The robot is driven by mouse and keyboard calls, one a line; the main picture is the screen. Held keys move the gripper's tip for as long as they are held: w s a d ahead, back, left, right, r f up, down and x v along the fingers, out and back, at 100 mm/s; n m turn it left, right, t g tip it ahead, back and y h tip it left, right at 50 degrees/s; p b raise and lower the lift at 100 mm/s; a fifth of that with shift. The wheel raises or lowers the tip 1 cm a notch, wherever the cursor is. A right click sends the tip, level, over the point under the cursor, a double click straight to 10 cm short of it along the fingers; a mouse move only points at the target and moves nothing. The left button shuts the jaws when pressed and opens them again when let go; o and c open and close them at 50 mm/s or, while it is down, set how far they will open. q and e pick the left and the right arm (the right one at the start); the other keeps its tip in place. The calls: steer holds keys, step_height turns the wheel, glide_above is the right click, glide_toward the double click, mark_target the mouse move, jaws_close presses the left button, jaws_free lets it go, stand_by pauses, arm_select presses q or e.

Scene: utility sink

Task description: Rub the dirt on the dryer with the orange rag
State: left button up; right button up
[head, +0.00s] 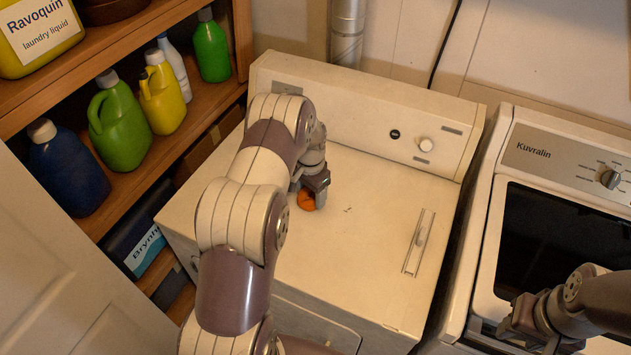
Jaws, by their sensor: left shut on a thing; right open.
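The dryer (368,240) is the cream machine in the middle of the head view. My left gripper (308,199) is over the left part of its top, shut on the orange rag (306,201). Only a small bunched part of the rag shows below the fingers, at or just above the dryer top. A small dark mark (348,210) is on the dryer top, to the right of the rag. My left arm hides much of the dryer's left side. My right gripper (512,335) is open and empty, low at the right over the front of the neighbouring machine.
A Kuvralin machine (503,160) with a dark lid stands to the right, across a narrow gap. Wooden shelves (150,180) with several bottles stand at the left. The dryer's raised control panel (385,125) bounds its top at the back. The top's middle is clear.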

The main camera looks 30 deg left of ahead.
mark_target(304, 213)
arm_select(q)
steer(key=shift+s+f, duration=0.1)
steer(key=shift+s, duration=0.25)
steer(key=shift+s+d+p, duration=0.15)
steer(key=shift+s+p, duration=0.65)
steer(key=shift+s, duration=1)
steer(key=shift+w+r+p, duration=0.15)
steer(key=shift+r+p, duration=0.4)
step_height(304, 213, up, 5)
steer(key=p, duration=0.3)
steer(key=shift+r+p, duration=0.15)
steer(key=shift+p, duration=0.15)
